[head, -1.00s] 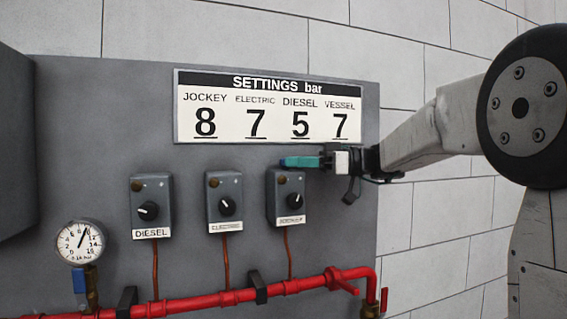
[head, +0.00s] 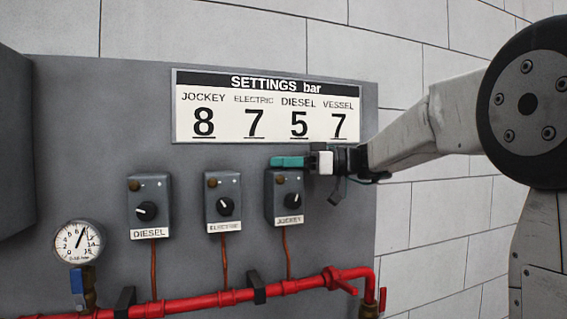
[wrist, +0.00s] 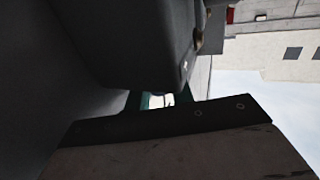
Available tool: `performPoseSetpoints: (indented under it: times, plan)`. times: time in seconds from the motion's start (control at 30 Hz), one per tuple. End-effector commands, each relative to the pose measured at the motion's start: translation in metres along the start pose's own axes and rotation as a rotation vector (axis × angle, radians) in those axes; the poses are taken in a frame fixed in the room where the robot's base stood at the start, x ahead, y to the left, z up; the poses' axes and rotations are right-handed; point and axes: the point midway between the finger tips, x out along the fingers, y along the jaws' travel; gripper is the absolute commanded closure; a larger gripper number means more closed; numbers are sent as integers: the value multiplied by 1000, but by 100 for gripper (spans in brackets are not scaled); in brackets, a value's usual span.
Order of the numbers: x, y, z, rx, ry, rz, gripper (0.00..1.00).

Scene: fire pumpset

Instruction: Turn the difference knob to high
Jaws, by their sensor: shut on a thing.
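Three grey switch boxes are on the grey panel, labelled DIESEL (head: 149,207), ELECTRIC (head: 223,202) and JOCKEY (head: 284,199). Each has a brown button-like disc at the upper left and a black rotary knob with a white mark, such as the Jockey knob (head: 292,200). No knob carries a readable "difference" label. My gripper (head: 287,161), with teal fingers, is at the top edge of the Jockey box. Its fingers (wrist: 161,99) also show in the wrist view, beside a large dark box. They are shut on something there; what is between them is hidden.
A sign (head: 266,107) reads JOCKEY 8, ELECTRIC 7, DIESEL 5, VESSEL 7 just above my gripper. A red pipe (head: 200,301) runs below the boxes. A round gauge (head: 79,242) is at the lower left. The white block wall (head: 440,225) is bare at the right.

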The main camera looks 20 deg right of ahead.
Motion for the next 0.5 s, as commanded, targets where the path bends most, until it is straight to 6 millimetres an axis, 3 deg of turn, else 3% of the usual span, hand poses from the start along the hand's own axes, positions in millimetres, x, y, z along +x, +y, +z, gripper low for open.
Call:
performPoseSetpoints:
  times: [0.5]
  plan:
    - [0, -3, 0, 0, 0, 371, 99]
